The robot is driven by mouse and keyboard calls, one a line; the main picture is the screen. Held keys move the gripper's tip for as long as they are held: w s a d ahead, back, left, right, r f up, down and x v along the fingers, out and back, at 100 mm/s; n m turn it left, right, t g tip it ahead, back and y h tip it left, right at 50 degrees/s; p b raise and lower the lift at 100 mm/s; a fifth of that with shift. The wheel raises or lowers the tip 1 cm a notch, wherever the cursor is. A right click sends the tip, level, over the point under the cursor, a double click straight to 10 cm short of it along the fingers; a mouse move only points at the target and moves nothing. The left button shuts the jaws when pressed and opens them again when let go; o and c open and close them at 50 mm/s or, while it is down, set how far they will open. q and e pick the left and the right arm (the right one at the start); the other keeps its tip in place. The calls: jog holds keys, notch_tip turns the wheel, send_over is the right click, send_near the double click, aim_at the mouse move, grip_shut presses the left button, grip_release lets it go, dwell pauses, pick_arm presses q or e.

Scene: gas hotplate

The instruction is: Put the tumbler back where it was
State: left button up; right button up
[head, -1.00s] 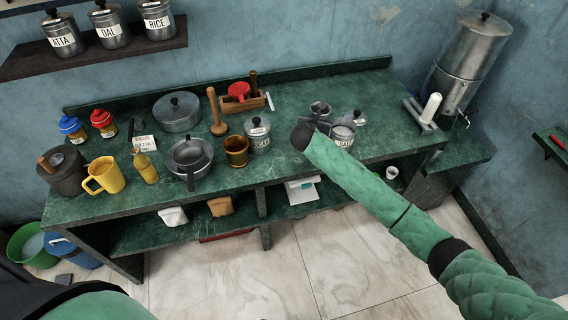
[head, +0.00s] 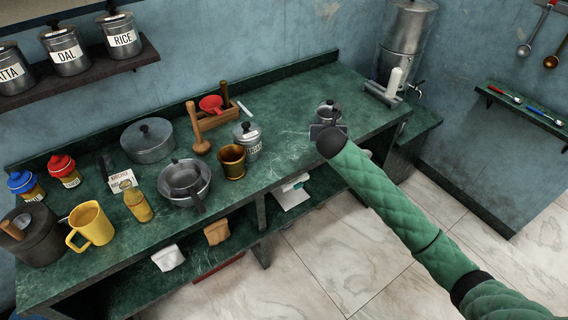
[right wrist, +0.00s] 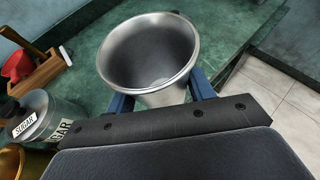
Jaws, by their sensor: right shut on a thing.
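The steel tumbler (head: 327,109) is held upright, open end up, in my right gripper (head: 325,129) over the right part of the green counter. In the right wrist view the tumbler (right wrist: 150,60) fills the space between the two blue fingers of my right gripper (right wrist: 162,98) and looks empty. Its lower part is hidden by the gripper body. I cannot tell whether its base touches the counter. My left gripper is not in view.
The sugar jar (head: 247,140), a brass tumbler (head: 232,162) and a wooden box (head: 213,123) stand left of the gripper. A water dispenser (head: 405,45) and a roll holder (head: 388,88) are to the right. The green counter (head: 292,112) is bare around the tumbler.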

jog(key=shift+a+f, duration=0.1)
jog(key=shift+f, duration=0.1)
jog(key=p, duration=0.4)
send_over(290, 157)
notch_tip(290, 157, down, 6)
jog(key=shift+f, duration=0.4)
notch_tip(290, 157, down, 3)
jog(key=shift+r+p, duration=0.1)
jog(key=shift+p, duration=0.8)
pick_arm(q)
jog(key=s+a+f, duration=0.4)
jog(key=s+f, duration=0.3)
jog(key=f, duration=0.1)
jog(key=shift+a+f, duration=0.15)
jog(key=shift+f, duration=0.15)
pick_arm(e)
jog(key=shift+f, duration=0.55)
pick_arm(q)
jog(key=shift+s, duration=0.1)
pick_arm(e)
jog(key=o, duration=1)
jog(key=shift+f, duration=0.1)
